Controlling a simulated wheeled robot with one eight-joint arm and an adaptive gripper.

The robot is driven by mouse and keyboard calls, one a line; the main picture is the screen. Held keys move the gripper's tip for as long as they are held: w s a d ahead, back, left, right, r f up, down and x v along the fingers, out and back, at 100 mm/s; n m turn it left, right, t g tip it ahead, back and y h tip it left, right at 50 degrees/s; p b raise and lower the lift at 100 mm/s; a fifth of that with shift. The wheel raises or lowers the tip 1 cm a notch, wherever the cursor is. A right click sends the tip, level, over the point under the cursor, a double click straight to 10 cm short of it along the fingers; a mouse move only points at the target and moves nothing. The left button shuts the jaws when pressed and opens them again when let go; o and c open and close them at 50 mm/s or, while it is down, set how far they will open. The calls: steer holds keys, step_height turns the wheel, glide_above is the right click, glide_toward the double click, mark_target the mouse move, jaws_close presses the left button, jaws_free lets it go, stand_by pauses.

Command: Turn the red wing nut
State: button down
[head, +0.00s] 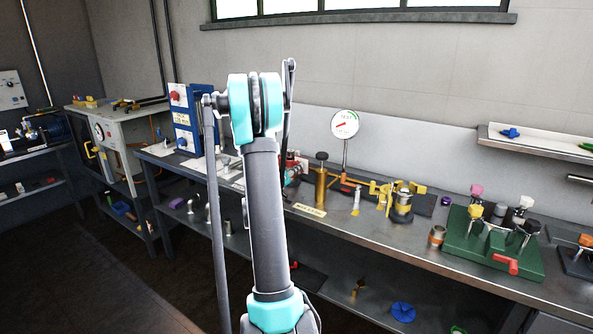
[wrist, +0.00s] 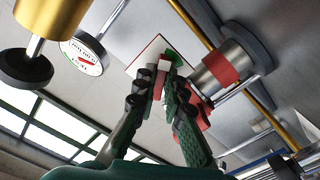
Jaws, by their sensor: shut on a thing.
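The red wing nut (wrist: 159,84) shows in the wrist view as a small red patch between my fingers, and most of it is hidden by them. My gripper (wrist: 164,68) is shut on it, with both dark green-black fingers converging at the tips. A white and red plate with a green patch (wrist: 173,56) lies right behind the fingertips. In the head view my own arm stands in front of the work spot and hides my gripper. Only some red parts (head: 301,163) show just right of the arm there.
A metal cylinder with a red band (wrist: 220,70) is close right of my fingers. A brass post with a black knob (head: 321,180) and a round gauge (head: 344,124) stand right of my arm. A blue panel (head: 183,120) stands left. A green block with knobs (head: 490,245) is farther right.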

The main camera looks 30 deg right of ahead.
steer(key=m, duration=0.6)
steer(key=shift+m, duration=0.3)
stand_by(0.4)
steer(key=c, duration=1.6)
jaws_free()
steer(key=v, duration=1.2)
